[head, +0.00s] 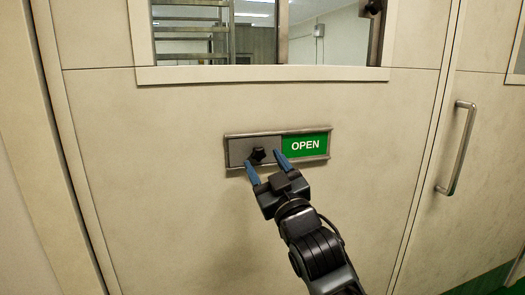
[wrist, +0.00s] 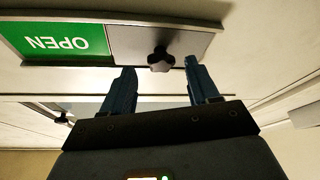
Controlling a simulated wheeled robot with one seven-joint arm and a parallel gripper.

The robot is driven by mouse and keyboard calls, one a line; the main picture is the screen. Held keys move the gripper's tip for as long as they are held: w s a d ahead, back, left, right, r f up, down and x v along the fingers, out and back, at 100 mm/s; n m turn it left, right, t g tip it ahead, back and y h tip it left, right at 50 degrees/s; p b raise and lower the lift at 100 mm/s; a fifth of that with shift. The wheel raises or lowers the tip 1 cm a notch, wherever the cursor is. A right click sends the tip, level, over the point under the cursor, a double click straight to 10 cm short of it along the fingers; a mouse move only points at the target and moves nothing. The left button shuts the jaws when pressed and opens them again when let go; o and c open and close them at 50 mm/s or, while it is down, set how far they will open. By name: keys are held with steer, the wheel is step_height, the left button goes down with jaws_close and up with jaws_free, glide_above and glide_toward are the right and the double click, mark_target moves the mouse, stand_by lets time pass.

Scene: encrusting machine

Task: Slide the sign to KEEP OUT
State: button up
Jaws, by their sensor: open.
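The sign (head: 306,145) is a framed slider on the door. Its right part is green and reads OPEN; its left part is a plain grey plate (head: 240,150) with a dark knob (head: 258,155). No KEEP OUT text shows. My gripper (head: 263,164) is open at the sign, with its blue fingers on either side of the knob in the picture. In the wrist view, the upside-down green OPEN panel (wrist: 62,41) is at left, and the knob (wrist: 161,60) stands between the open fingertips (wrist: 159,68), slightly beyond them. Contact cannot be told.
The sign is on a beige door (head: 180,200) below a window (head: 260,40) with a raised frame. A vertical metal handle (head: 458,148) stands out on the panel to the right. The door surface around the sign is clear.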

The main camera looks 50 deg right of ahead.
mark_target(257, 153)
steer(key=shift+p+x, duration=0.4)
steer(key=shift+x, duration=0.85)
steer(key=shift+a, duration=0.1)
steer(key=shift+c, duration=0.4)
jaws_close()
